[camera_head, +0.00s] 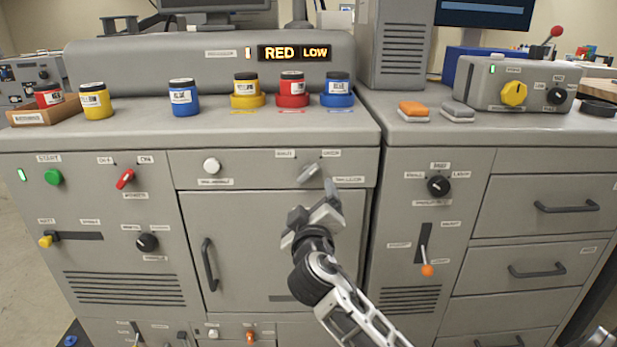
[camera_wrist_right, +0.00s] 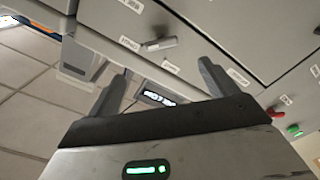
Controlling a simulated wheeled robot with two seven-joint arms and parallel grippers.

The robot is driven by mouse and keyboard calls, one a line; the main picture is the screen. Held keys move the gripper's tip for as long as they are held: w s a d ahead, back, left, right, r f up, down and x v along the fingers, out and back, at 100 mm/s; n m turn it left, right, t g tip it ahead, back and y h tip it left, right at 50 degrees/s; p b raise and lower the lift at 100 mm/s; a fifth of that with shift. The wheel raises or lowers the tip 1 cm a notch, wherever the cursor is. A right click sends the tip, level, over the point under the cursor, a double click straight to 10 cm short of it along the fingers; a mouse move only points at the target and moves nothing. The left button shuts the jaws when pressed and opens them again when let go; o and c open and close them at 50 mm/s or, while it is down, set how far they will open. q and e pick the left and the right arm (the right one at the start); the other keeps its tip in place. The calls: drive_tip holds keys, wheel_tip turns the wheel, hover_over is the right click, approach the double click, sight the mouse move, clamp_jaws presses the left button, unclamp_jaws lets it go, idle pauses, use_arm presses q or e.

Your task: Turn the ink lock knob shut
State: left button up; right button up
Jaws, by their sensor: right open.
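A grey bar-shaped knob (camera_head: 310,173), which looks like the ink lock knob, sits on the panel above the cabinet door. Its bar is tilted, with its upper end to the right; small labels stand around it, too small to read surely. In the right wrist view the knob (camera_wrist_right: 160,43) shows beyond the fingers, near the top middle. My right gripper (camera_head: 315,203) is open and empty, just below the knob in the head view and apart from it. Its two spread fingers (camera_wrist_right: 165,88) show in the wrist view with nothing between them. My left gripper is out of view.
A white button (camera_head: 211,165) is left of the knob. The cabinet door (camera_head: 255,250) with its handle (camera_head: 209,265) is below. Ink jars (camera_head: 184,98) stand on the counter above. A black dial (camera_head: 438,186) and an orange-tipped lever (camera_head: 427,269) are to the right.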

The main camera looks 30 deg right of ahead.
sight(309, 175)
drive_tip(key=x, duration=1.2)
drive_tip(key=shift+w+p, duration=0.3)
drive_tip(key=shift+p, duration=0.05)
drive_tip(key=c, duration=1)
